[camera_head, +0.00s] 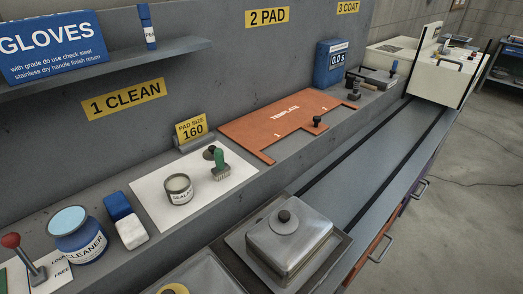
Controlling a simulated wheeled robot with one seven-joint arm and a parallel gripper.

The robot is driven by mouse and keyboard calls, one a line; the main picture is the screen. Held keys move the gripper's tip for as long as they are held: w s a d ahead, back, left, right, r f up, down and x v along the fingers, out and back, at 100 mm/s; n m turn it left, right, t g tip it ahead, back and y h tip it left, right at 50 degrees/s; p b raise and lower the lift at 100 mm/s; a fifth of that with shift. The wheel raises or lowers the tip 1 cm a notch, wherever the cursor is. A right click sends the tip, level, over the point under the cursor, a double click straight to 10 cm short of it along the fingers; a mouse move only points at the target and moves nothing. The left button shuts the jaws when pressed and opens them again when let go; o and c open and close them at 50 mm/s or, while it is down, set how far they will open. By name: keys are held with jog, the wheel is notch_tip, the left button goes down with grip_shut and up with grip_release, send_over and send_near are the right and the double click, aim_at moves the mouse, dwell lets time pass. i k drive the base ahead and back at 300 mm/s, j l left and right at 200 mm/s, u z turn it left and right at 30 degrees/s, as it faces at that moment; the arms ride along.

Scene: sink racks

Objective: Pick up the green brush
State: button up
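The green brush (219,160) stands upright on a white sheet (148,192), its green handle up and its pale bristles (221,173) down. It is right of an open tin labelled "SEALANT" (179,190), with a small gap between them. A small dark knob (209,152) is just behind and left of the brush handle. My gripper is not in this view.
An orange template board (290,118) lies right of the brush. A yellow "PAD SIZE 160" sign (190,128) stands behind. A lidded metal pan (288,232) is in front. A cleaner jar (75,238) and blue-and-white block (126,220) are left.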

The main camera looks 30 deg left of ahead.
aim_at(221, 171)
jog(key=i+l, duration=0.85)
jog(key=i, duration=0.3)
jog(key=i+l, duration=0.45)
jog(key=i+l+u, duration=0.2)
jog(key=u, duration=0.15)
jog(key=i+l+u, duration=0.5)
jog(key=l+u, duration=0.25)
jog(key=j+u, duration=0.1)
jog(key=u, duration=1.25)
